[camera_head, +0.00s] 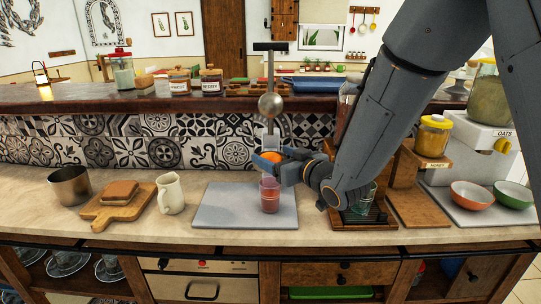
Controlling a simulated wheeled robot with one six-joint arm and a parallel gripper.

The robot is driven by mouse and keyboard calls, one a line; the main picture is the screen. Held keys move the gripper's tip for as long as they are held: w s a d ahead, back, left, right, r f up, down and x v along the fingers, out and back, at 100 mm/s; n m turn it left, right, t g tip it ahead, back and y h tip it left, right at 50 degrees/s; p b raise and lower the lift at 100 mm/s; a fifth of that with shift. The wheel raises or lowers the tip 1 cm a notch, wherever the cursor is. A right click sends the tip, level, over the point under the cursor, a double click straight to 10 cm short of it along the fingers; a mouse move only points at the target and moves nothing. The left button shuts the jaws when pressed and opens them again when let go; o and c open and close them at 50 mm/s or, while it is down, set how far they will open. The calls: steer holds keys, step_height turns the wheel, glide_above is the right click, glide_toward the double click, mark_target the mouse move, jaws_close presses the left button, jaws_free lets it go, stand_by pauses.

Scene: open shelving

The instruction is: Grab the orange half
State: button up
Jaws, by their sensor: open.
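The orange half (271,157) shows as a small orange shape at the juice press (270,106), below its round metal head and above a reddish glass (269,195). My gripper (283,163) reaches in from the right, with its fingertips at the orange half. The jaws are open. The fingers partly cover the orange half and the press behind it. I cannot tell whether the fingers touch the orange half or whether it lies between them.
The press area has a grey mat (224,207) on the counter. To the left stand a cream jug (170,193), a wooden board (104,213) with bread and a metal pot (71,186). To the right are an orange bowl (471,195) and a green bowl (514,194).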

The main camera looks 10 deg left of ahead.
steer(key=shift+w+a, duration=0.15)
steer(key=shift+a, duration=0.1)
steer(key=shift+c, duration=0.3)
steer(key=c, duration=1.2)
steer(key=shift+r, duration=0.1)
